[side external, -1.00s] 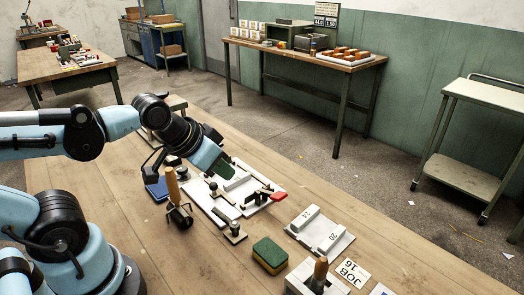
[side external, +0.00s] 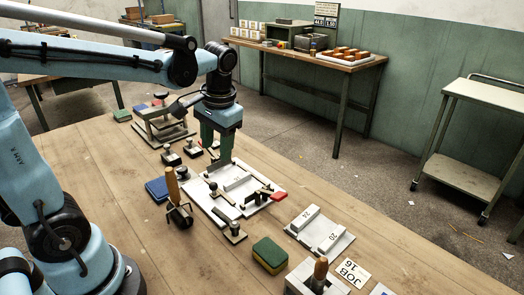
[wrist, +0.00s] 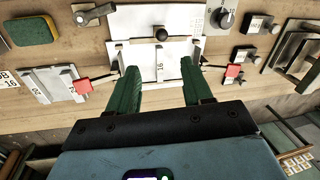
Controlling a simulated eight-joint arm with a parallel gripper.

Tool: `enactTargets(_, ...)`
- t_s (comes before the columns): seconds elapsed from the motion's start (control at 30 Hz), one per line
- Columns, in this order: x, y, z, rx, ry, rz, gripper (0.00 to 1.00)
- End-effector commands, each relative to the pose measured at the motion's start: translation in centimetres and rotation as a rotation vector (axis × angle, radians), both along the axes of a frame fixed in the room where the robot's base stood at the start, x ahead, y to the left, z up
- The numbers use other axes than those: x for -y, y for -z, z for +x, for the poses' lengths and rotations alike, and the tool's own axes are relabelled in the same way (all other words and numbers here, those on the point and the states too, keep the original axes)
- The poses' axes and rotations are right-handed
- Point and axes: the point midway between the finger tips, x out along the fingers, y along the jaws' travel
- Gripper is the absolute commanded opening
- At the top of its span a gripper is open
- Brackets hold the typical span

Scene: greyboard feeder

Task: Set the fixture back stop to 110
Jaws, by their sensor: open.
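The pale fixture (side external: 205,203) lies on the wooden bench, below and to the near side of my gripper (side external: 216,151). It carries pale blocks, dark clamp parts and a red-ended lever (side external: 278,196). In the wrist view the fixture (wrist: 130,24) shows a black knob (wrist: 162,34), a pale plate with a mark like 16, and red ends (wrist: 84,86) and (wrist: 232,70) at its sides. A fine scale (wrist: 197,20) is too small to read. My gripper (wrist: 160,66) is open and empty, its green fingers apart near the fixture's edge. I cannot tell which part is the back stop or its setting.
A green-yellow sponge (side external: 270,254), a 24/20 block plate (side external: 318,232), a wooden-handled tool (side external: 173,188) and a blue pad (side external: 157,188) lie around the fixture. Small dark-topped blocks (side external: 171,156) and a raised stand (side external: 165,127) are at left.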

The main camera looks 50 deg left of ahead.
Motion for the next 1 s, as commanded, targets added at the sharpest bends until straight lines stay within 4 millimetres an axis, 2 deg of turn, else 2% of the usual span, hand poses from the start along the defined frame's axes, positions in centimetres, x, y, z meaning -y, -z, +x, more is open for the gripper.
enactTargets(0.27, -0.6, 1.1, 0.1, -0.028, -0.015, 0.006, 0.5)
enactTargets(0.8, -2.0, 8.5, -0.1, -0.024, -0.015, 0.006, 0.5)
enactTargets(1.0, -2.4, 10.7, -0.2, -0.025, -0.014, 0.006, 0.5)
